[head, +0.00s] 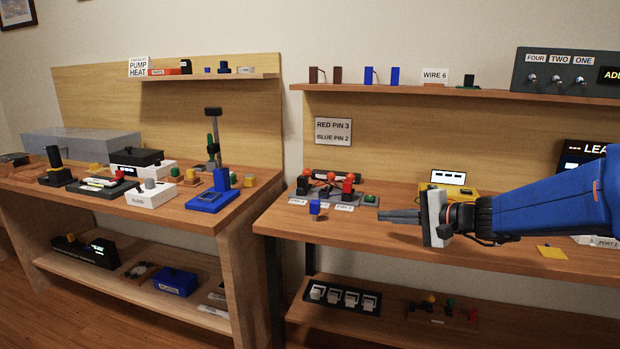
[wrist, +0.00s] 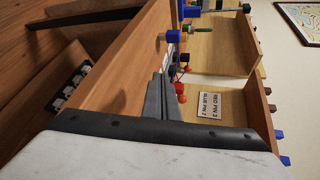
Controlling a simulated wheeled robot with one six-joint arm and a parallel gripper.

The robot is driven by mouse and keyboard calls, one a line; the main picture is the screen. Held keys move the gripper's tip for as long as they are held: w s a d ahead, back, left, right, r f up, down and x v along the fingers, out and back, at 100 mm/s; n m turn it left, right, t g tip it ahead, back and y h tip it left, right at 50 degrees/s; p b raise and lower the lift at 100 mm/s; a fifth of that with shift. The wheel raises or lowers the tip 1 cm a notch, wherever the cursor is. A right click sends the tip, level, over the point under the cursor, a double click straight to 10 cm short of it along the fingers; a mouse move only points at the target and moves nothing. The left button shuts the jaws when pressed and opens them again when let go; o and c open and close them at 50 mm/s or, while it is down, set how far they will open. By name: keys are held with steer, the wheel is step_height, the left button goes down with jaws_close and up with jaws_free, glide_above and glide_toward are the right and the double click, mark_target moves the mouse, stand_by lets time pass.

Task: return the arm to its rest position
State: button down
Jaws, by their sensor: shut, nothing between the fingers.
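My arm (head: 550,205), with blue links, reaches in from the right edge of the head view, above the right-hand bench. My gripper (head: 382,216) points left, its grey fingers together and empty. It is in front of a yellow device with a white display (head: 450,180). In the wrist view, the gripper fingers (wrist: 160,97) point up the picture, close to one another, with nothing visible between them.
A base with red and black parts (head: 338,190) stands behind the fingertips. A shelf (head: 420,91) runs above the bench. The left bench (head: 190,222) holds several devices, and a gap separates the two benches. A yellow card (head: 551,252) lies under the arm.

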steer(key=s+a+f+n+g+h, duration=0.1)
steer(key=s+f+n+g+h, duration=0.15)
steer(key=s, duration=0.75)
steer(key=s+a+f+n+g+h, duration=0.1)
steer(key=s+a+f+n+g, duration=0.2)
steer(key=s, duration=0.7)
steer(key=s+d+f+n+h, duration=0.2)
steer(key=s+d+h, duration=0.1)
steer(key=s+d, duration=0.3)
steer(key=s+d+f+n+h, duration=0.3)
steer(key=s+d+h, duration=0.1)
steer(key=s+d, duration=0.2)
steer(key=shift+s+d+f, duration=0.2)
steer(key=shift+s+f, duration=0.05)
steer(key=shift+s, duration=0.25)
